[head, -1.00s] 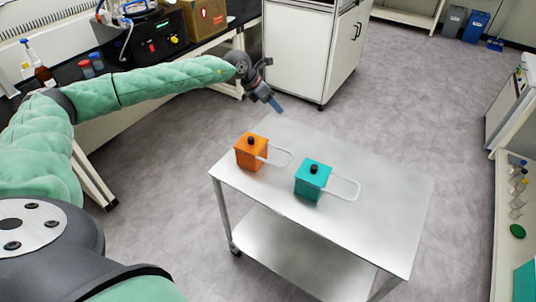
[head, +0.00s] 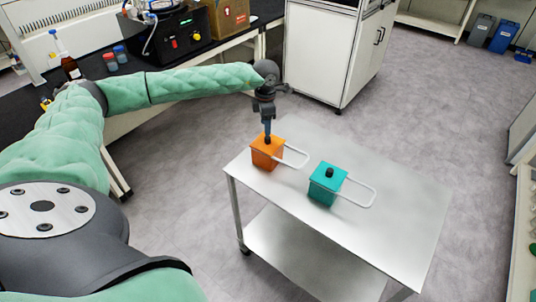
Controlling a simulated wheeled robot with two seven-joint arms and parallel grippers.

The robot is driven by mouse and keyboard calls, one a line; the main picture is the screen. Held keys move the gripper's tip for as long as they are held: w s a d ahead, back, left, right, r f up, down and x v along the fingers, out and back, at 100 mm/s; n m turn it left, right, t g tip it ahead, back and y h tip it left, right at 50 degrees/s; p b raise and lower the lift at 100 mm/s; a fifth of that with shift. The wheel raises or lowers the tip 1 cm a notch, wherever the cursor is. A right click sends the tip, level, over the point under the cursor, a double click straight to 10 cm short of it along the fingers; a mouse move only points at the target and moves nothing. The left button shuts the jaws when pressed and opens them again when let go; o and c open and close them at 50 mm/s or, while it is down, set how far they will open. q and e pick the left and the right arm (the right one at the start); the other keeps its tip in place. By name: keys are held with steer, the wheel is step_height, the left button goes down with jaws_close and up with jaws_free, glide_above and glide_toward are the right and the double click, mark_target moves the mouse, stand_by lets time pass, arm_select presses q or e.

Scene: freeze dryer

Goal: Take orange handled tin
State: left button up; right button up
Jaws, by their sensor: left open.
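The orange tin (head: 264,156) is a small box with a dark knob on its lid and a pale wire handle (head: 295,155) reaching out to the right. It stands near the far left edge of the metal cart (head: 390,225). A teal tin (head: 325,186) of the same form stands to its right. My left gripper (head: 267,134) points down right over the orange tin's knob, with its fingertips at or just above it. Whether they touch the knob cannot be told. My right gripper is not in view.
A dark bench (head: 90,95) with bottles and equipment runs along the left. A white cabinet (head: 325,50) stands behind the cart. The cart's right part is bare, and open floor lies around it.

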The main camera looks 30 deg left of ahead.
mark_target(268, 137)
arm_select(q)
steer(key=f, duration=0.1)
steer(key=d+f, duration=0.1)
steer(key=f, duration=0.1)
steer(key=shift+f, duration=0.3)
steer(key=shift+a+f, duration=0.1)
steer(key=shift+f, duration=0.4)
steer(key=shift+r, duration=0.1)
jaws_close()
